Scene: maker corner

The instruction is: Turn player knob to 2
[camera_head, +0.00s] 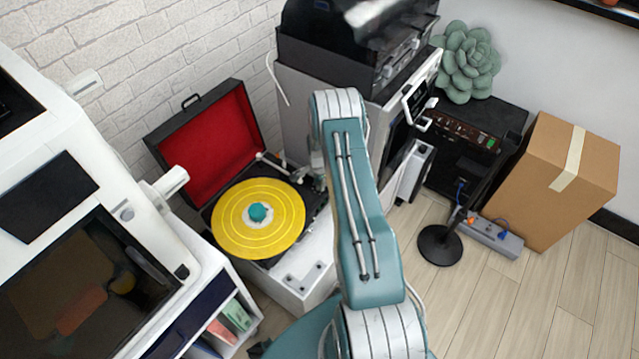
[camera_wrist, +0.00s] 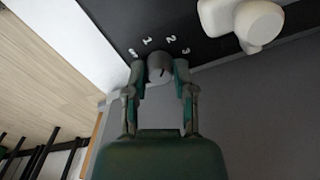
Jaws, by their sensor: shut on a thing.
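The record player (camera_head: 193,130) stands left of centre in the head view, with its red-lined lid open and a yellow record (camera_head: 285,215) on it. In the wrist view, the small grey player knob (camera_wrist: 158,64) sits at the edge of the black player panel (camera_wrist: 120,20). White marks, of which 1, 2 and 3 are readable, curve around its far side. My gripper (camera_wrist: 159,70) is shut on the knob, one finger on each side. Which number the knob points to I cannot tell. My arm hides the gripper in the head view, and I cannot make out the knob there.
A white part (camera_wrist: 240,20) rises from the panel right of the knob in the wrist view. In the head view, a white cabinet machine (camera_head: 75,140) stands left, a grey machine (camera_head: 330,85) behind my arm, and a cardboard box (camera_head: 545,185) at right.

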